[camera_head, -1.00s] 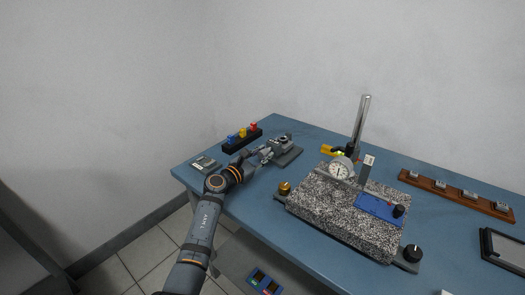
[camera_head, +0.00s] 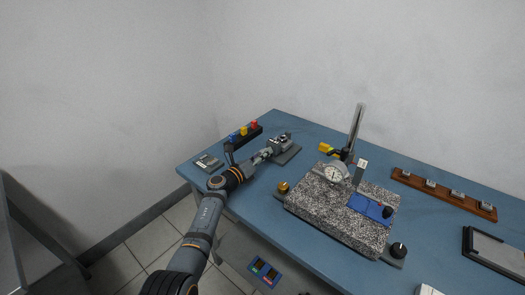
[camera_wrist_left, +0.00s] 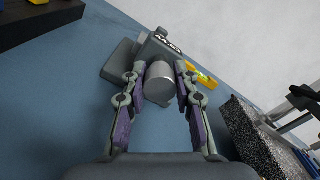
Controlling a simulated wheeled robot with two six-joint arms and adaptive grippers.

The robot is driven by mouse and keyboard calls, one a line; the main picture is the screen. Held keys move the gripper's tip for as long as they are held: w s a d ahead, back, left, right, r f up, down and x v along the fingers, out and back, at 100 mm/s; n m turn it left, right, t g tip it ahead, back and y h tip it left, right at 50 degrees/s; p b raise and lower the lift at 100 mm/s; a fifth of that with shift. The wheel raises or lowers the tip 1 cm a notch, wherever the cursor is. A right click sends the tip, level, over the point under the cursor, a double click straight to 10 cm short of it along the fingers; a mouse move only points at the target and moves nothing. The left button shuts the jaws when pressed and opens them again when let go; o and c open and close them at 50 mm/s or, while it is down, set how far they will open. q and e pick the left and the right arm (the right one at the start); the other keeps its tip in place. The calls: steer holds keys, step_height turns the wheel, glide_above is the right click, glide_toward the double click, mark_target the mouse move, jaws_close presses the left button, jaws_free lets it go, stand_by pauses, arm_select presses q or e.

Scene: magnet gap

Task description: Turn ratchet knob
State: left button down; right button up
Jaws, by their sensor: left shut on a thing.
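In the head view the device (camera_head: 283,146) stands on a dark grey base near the back left of the blue table, and the knob is too small to make out there. My left gripper (camera_head: 264,155) reaches it from the left. Its two fingers, also in the left wrist view (camera_wrist_left: 160,75), are shut on the knob, one on each side. My right gripper is not in view.
A black rack (camera_head: 243,138) with blue, yellow and red pieces stands behind my left wrist. A small grey box (camera_head: 208,163) lies at the table's left.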

arm_select(q)
steer(key=n, duration=0.1)
steer(key=n+p, duration=0.1)
steer(key=n, duration=0.1)
steer(key=n+p, duration=0.1)
steer(key=shift+r+n, duration=0.25)
steer(key=shift+n, duration=0.05)
steer(key=n+p, duration=0.2)
steer(key=n, duration=0.2)
steer(key=shift+n, duration=0.3)
steer(key=n+p, duration=0.1)
steer(key=n, duration=0.3)
steer(key=shift+n+p, duration=0.65)
steer(key=shift+n, duration=1.35)
steer(key=shift+w+r, duration=0.1)
steer(key=c, duration=1.5)
jaws_free()
steer(key=o, duration=0.5)
steer(key=shift+w+d+f, duration=0.1)
steer(key=shift+f, duration=0.15)
steer(key=shift+f, duration=0.1)
